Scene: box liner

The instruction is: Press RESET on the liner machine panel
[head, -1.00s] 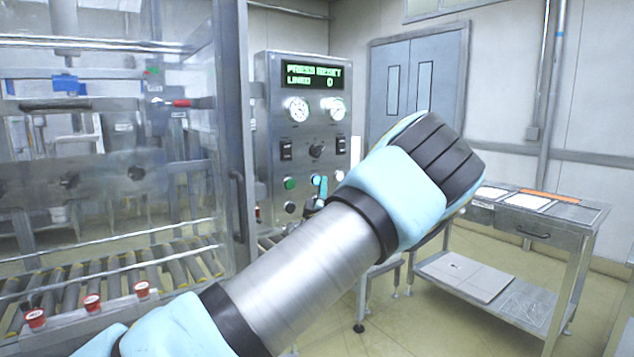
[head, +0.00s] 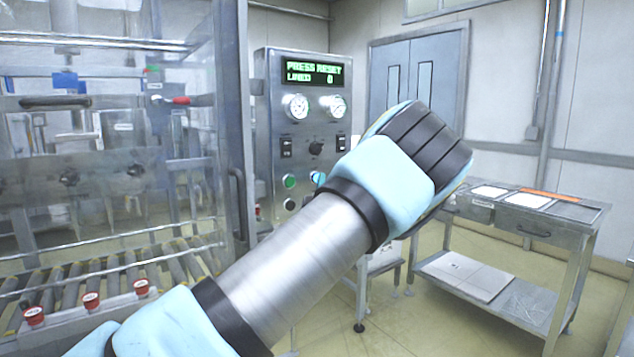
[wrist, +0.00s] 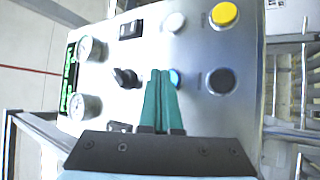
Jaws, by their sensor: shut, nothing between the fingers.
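The liner machine panel (head: 268,120) is a grey metal box whose green display (head: 314,74) reads "PRESS RESET" and "LINED 0". In the wrist view the panel (wrist: 195,50) appears turned sideways. My gripper (wrist: 160,73) is shut and empty, its teal fingertips in front of a blue button (wrist: 174,78) that they partly cover. I cannot tell whether they touch it. Around it are a pale button (wrist: 174,22), a yellow button (wrist: 224,15) and a black button (wrist: 220,80). Button labels are too small to read. In the head view my arm hides the panel's lower right.
Two gauges (head: 297,107) and a black rotary knob (head: 316,148) sit above the buttons. A clear machine enclosure (head: 120,200) with a roller conveyor (head: 150,278) stands left. A metal table (head: 535,200) stands right, with open floor in front.

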